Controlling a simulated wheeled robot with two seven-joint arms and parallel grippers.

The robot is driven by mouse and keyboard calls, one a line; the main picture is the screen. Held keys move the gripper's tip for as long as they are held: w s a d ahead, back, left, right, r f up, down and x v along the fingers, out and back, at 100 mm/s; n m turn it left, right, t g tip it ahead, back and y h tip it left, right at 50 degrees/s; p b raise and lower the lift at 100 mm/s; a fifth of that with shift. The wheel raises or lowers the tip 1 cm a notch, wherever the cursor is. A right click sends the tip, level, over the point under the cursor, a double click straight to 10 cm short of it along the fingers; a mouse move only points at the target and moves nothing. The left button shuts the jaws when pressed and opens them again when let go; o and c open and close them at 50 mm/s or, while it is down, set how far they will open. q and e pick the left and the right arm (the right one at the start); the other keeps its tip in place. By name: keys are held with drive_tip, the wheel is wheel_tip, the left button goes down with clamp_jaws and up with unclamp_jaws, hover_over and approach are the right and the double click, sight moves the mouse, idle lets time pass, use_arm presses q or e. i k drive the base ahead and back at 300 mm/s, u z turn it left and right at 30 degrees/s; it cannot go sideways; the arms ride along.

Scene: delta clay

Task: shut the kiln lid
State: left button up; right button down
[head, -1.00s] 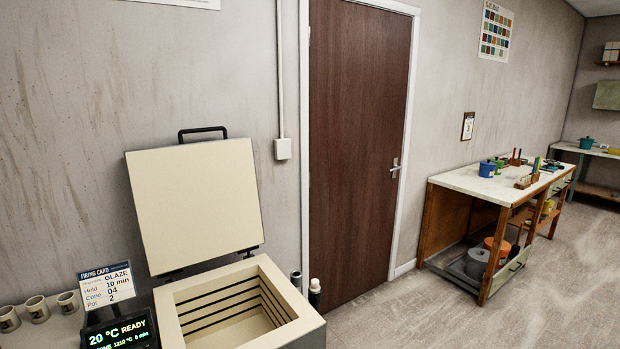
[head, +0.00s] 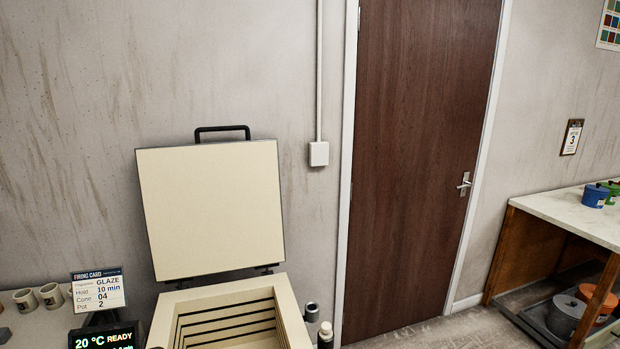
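The kiln lid (head: 212,208) stands open, upright and leaning back near the wall, with its cream inner face toward me. A black handle (head: 222,129) sits on its top edge. The kiln body (head: 290,309) is below it at the bottom of the head view, cut off by the frame edge. Its grooved chamber (head: 228,322) is open, and the part that shows looks empty; its floor is out of frame. Neither of my grippers shows in the view.
A display reading 20 °C READY (head: 103,339) and a firing card (head: 98,290) stand left of the kiln, with small mugs (head: 50,296) beyond. A brown door (head: 420,170) is to the right. A wooden workbench (head: 570,222) with pots stands far right.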

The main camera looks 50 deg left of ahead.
sight(213, 207)
drive_tip(key=i, duration=2.85)
drive_tip(key=u, duration=3.85)
drive_tip(key=i, duration=1)
drive_tip(key=u, duration=0.05)
